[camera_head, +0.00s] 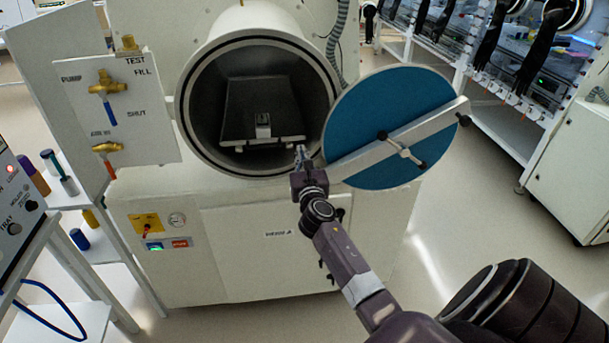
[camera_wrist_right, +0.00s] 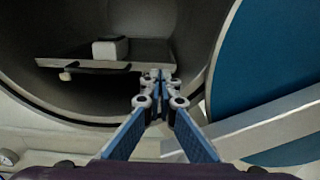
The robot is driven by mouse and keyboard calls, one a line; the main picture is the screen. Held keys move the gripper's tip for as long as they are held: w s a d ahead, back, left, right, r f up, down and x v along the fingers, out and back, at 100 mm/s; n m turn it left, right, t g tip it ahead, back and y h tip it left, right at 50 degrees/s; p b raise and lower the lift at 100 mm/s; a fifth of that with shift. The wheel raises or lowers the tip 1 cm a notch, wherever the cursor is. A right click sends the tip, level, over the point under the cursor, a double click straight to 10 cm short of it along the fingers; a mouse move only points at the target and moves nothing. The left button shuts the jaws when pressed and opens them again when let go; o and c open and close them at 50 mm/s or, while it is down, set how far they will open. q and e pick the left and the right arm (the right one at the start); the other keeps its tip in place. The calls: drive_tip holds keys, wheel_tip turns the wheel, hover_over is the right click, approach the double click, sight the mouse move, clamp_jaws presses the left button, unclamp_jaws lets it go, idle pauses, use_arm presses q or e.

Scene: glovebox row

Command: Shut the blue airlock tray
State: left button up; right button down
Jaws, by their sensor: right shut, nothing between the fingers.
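The airlock (camera_head: 192,125) is a round pale chamber with its mouth open. Its round blue door (camera_head: 365,100) is swung open to the right, with a pale bar across it; the door also shows in the right wrist view (camera_wrist_right: 270,60). A dark grey tray (camera_head: 255,98) lies inside the chamber, with a pale front lip and a small block at its front; it also shows in the right wrist view (camera_wrist_right: 140,50). My right gripper (camera_head: 301,152) is shut and empty at the mouth, near the lip's right end. I cannot tell whether they touch. My left gripper is out of view.
A valve panel (camera_head: 140,130) with brass valves stands left of the airlock. A shelf rack with bottles and a control box (camera_head: 12,205) are at the far left. Glovebox benches (camera_head: 490,120) stand at the right. Open floor (camera_head: 480,215) lies between them and the airlock.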

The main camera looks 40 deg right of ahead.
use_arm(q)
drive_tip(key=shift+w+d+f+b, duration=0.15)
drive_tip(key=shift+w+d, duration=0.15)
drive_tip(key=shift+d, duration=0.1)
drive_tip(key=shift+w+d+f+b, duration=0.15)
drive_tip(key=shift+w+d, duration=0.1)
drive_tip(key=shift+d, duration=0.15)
use_arm(e)
drive_tip(key=f+v, duration=0.1)
drive_tip(key=v, duration=0.6)
drive_tip(key=shift+s, duration=0.3)
